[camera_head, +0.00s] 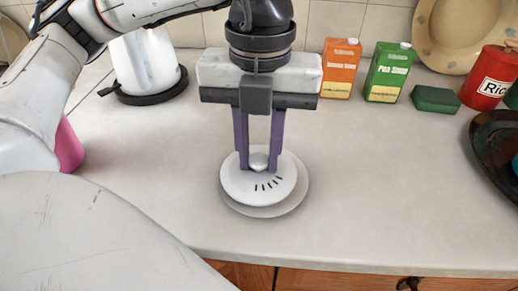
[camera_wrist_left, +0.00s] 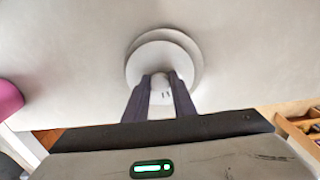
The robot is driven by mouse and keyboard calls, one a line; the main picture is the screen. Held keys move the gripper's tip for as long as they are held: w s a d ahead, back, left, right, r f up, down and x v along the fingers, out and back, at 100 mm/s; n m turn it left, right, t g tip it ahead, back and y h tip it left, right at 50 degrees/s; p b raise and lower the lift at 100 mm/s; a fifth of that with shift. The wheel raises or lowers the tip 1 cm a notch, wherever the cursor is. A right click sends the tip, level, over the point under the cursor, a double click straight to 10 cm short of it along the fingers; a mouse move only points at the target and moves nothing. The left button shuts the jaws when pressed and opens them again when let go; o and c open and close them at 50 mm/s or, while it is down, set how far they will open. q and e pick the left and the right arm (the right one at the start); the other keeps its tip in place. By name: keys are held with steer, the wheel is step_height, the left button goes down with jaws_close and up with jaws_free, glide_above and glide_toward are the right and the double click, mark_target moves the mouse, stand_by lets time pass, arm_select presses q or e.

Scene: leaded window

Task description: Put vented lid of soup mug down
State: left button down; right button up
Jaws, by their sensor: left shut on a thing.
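The vented lid (camera_head: 262,189) is a white disc with a small round knob and a row of dark slots. My left gripper (camera_head: 258,158) points straight down and is shut on the knob. In the left wrist view the lid (camera_wrist_left: 140,62) lies level beyond the fingers. A grey round shape shows just under the lid and extends past its edge; I cannot tell whether it is a shadow or a flat dish, nor whether the lid touches what is below. A pink thing (camera_head: 69,149), perhaps a mug, is partly hidden behind my left arm. My right gripper is not in view.
The pale counter (camera_head: 375,185) is clear around the lid, with its front edge below. At the back stand a white kettle (camera_head: 147,62), an orange carton (camera_head: 340,68), a green carton (camera_head: 387,72), a green box (camera_head: 435,99) and a red tin (camera_head: 487,80). A dark plate (camera_head: 490,150) is at right.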

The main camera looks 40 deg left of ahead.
mark_target(260, 158)
arm_select(q)
steer(key=shift+f+b, duration=0.45)
steer(key=shift+b, duration=0.05)
steer(key=c, duration=1.5)
jaws_free()
steer(key=shift+r, duration=0.15)
steer(key=shift+r+p, duration=0.35)
steer(key=shift+p, duration=0.15)
step_height(260, 158, up, 12)
steer(key=shift+p, duration=1.1)
